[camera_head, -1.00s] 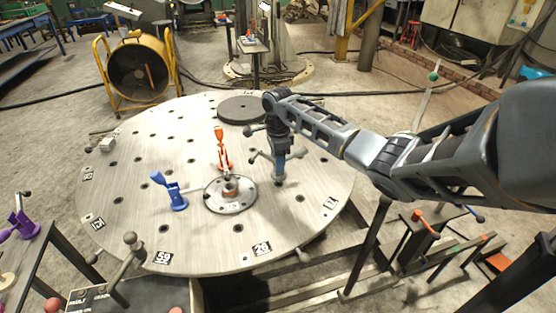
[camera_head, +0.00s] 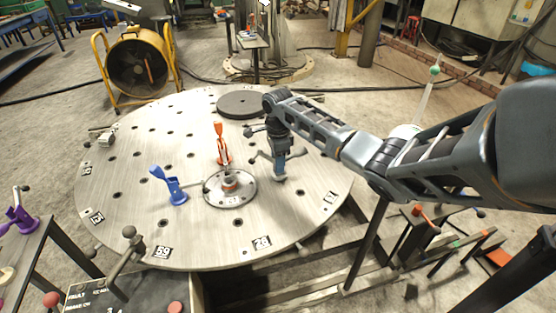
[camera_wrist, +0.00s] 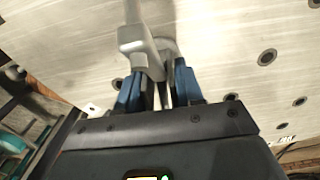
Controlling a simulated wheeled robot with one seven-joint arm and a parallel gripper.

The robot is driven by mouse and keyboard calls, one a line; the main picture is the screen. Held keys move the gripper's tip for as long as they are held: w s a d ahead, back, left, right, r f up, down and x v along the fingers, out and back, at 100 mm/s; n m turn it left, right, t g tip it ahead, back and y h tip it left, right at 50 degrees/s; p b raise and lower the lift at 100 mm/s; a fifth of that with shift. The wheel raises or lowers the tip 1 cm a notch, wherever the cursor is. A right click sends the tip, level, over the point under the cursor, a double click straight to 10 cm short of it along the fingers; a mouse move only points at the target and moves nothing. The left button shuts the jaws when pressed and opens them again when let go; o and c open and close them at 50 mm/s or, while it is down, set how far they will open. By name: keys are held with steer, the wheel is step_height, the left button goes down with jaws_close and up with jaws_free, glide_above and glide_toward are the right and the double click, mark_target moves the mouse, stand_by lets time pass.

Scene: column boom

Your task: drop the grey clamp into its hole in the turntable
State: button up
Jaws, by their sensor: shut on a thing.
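My gripper (camera_head: 280,160) hangs over the right part of the round grey turntable (camera_head: 135,222). In the wrist view its blue fingers (camera_wrist: 158,90) are shut on the grey clamp (camera_wrist: 140,45), whose pale bar extends up the picture. In the head view the clamp is small and partly hidden by my gripper. Its lower end is close to the turntable surface; I cannot tell whether it touches. Several dark round holes dot the top, one of them (camera_wrist: 267,57) right of the clamp in the wrist view. I cannot see a hole directly under the clamp.
An orange clamp (camera_head: 222,150) and a blue clamp (camera_head: 172,186) stand on the turntable, left of my gripper. A round hub (camera_head: 230,196) sits at its middle and a dark disc (camera_head: 243,105) behind. A purple clamp (camera_head: 20,216) is on a side table at left.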

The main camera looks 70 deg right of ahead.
steer(key=shift+f, duration=0.7)
steer(key=o, duration=0.8)
steer(key=shift+r, duration=0.1)
steer(key=shift+r+p, duration=1.3)
steer(key=shift+p, duration=0.05)
steer(key=shift+r+p, duration=0.65)
steer(key=shift+r, duration=1.7)
